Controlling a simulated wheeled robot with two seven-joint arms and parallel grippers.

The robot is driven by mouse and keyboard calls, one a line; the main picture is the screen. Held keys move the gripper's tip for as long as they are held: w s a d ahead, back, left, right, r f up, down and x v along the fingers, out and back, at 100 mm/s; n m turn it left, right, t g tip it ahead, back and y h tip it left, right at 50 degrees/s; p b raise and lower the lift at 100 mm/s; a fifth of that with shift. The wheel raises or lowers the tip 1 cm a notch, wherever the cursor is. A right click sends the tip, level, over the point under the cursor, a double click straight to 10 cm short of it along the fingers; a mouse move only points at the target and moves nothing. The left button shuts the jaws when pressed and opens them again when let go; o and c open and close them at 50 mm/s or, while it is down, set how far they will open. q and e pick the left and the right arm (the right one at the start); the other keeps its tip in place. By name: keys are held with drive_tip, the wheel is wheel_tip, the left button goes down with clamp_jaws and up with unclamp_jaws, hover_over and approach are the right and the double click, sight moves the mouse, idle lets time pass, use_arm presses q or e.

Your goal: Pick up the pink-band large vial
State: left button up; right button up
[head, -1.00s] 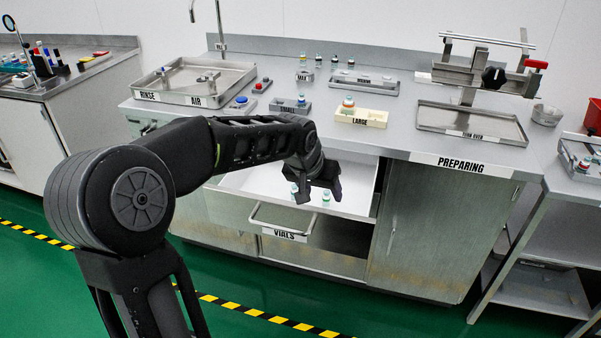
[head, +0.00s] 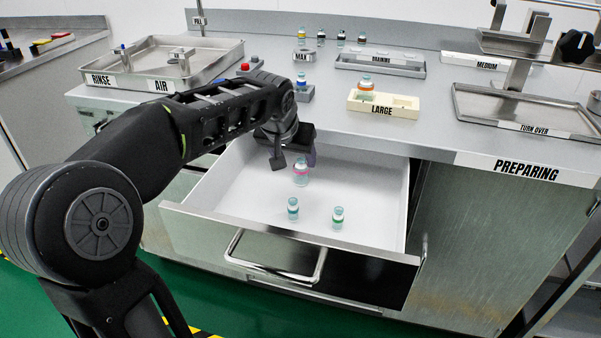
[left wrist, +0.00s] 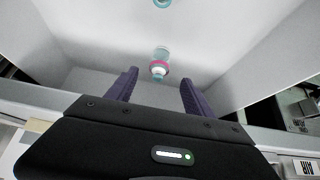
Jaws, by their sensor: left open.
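The pink-band large vial (head: 301,172) stands upright in the open white drawer (head: 365,185), toward its back. In the left wrist view the vial (left wrist: 160,68) lies ahead of the fingertips, centred between the two fingers. My left gripper (head: 293,161) is open and empty, just above and behind the vial in the head view; its purple-padded fingers (left wrist: 158,85) show apart in the left wrist view. I cannot tell the exact gap between fingers and vial. My right gripper is not in view.
Two smaller vials, a blue-band one (head: 293,209) and a green-band one (head: 338,217), stand in the drawer's front part. The drawer's front wall (head: 290,235) and the counter edge (head: 400,150) bound the space. A cream LARGE holder (head: 385,105) holds an orange-band vial (head: 366,88).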

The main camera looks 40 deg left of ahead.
sight(300, 167)
use_arm(q)
drive_tip(key=shift+s+r, duration=0.1)
drive_tip(key=shift+b+x, duration=0.3)
drive_tip(key=shift+x, duration=0.85)
drive_tip(key=shift+b+x, duration=0.7)
drive_tip(key=shift+x, duration=2.15)
drive_tip(key=shift+r, duration=0.1)
drive_tip(key=shift+c, duration=0.5)
clamp_jaws()
